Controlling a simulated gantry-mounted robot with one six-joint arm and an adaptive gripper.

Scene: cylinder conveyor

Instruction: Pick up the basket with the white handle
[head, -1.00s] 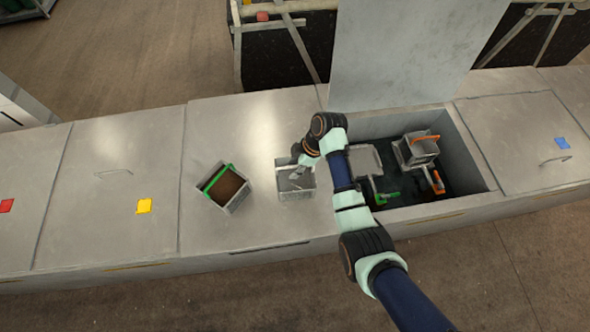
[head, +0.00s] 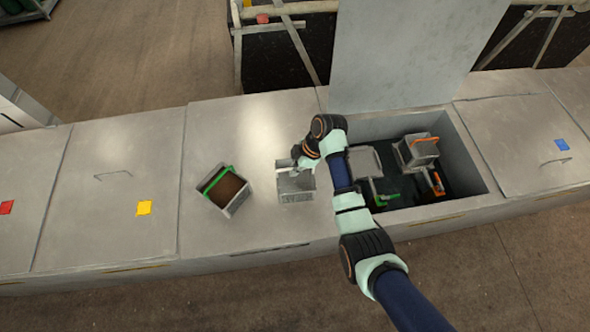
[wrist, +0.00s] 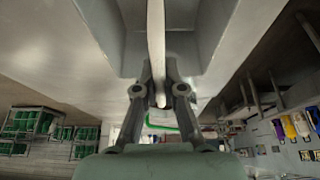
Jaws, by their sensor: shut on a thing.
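The grey basket with the white handle (head: 296,194) is on or just above the metal counter, left of the open bin; I cannot tell if it touches the counter. My gripper (head: 299,163) reaches it from the right, at its back side. In the wrist view, my gripper (wrist: 160,96) is shut on the white handle (wrist: 156,45), which runs between the two fingers. The grey basket wall (wrist: 205,70) fills the top of that view. The fingertips are partly hidden by the arm in the head view.
A raised lid (head: 400,60) stands behind.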

